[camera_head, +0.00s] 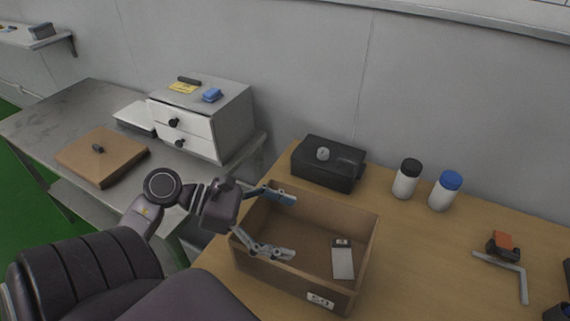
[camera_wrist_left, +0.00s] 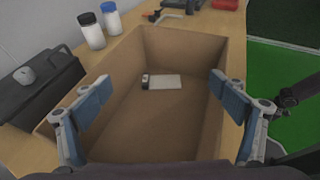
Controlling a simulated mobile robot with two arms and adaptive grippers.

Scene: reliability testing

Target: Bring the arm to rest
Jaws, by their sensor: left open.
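My left gripper (camera_head: 286,226) is open and empty, with its fingers spread over the left part of an open cardboard box (camera_head: 364,262). In the left wrist view its two blue-padded fingers (camera_wrist_left: 160,98) are wide apart above the box (camera_wrist_left: 190,48). A flat white-and-dark device (camera_head: 343,260) lies on the box floor toward the right, apart from the fingers. It also shows in the left wrist view (camera_wrist_left: 163,82). The left arm reaches in from the lower left. My right gripper is not in view.
A black case (camera_head: 328,172) stands behind the box on the wooden table (camera_head: 420,270). A black-capped bottle (camera_head: 406,180) and a blue-capped bottle (camera_head: 445,191) stand to the right. A drawer cabinet (camera_head: 205,118) and a brown board (camera_head: 101,158) sit on the grey bench (camera_head: 60,118).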

